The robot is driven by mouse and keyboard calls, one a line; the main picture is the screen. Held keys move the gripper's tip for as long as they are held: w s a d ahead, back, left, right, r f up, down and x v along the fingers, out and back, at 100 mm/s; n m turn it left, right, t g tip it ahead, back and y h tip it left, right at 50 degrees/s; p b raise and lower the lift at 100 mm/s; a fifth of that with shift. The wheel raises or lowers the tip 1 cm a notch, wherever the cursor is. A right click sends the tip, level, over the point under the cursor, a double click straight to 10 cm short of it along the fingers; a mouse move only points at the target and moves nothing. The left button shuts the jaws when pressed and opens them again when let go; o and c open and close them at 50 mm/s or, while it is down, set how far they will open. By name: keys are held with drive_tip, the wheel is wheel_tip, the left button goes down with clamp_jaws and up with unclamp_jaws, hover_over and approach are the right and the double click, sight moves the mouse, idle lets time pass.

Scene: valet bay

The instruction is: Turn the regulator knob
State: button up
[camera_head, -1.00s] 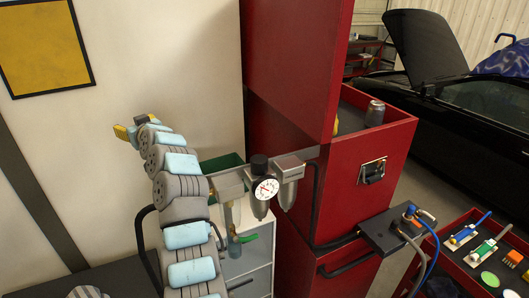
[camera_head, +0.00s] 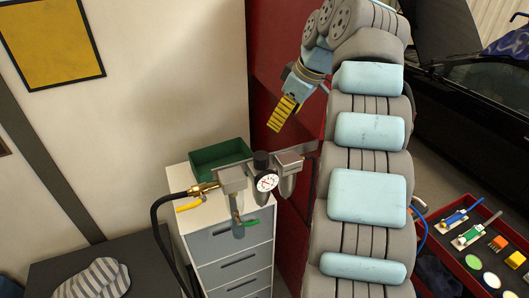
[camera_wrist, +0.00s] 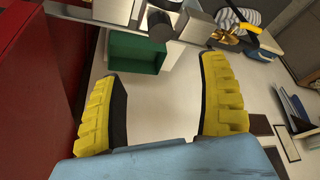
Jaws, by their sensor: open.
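The regulator knob (camera_head: 261,160) is a small black cap on top of the regulator with the round white gauge (camera_head: 267,182). In the wrist view the knob (camera_wrist: 160,25) shows as a dark cylinder near the top, between two metal blocks. My gripper (camera_head: 281,116) is above and slightly right of the knob in the head view, pointing down, apart from it. Its yellow padded fingers are spread wide and empty in the wrist view (camera_wrist: 161,68). The knob lies beyond the fingertips there.
Metal filter units (camera_head: 232,180) flank the regulator, with a brass fitting (camera_head: 203,189) and hose at left. A green bin (camera_head: 220,154) sits on the white drawer cabinet (camera_head: 200,215) behind. The red cabinet (camera_head: 270,75) stands close at right. A parts tray (camera_head: 470,245) is at far right.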

sight(262, 155)
drive_tip(key=shift+p+x, duration=0.3)
drive_tip(key=shift+x, duration=8.4)
drive_tip(key=shift+s, duration=0.15)
drive_tip(key=shift+f, duration=0.1)
drive_tip(key=c, duration=1.2)
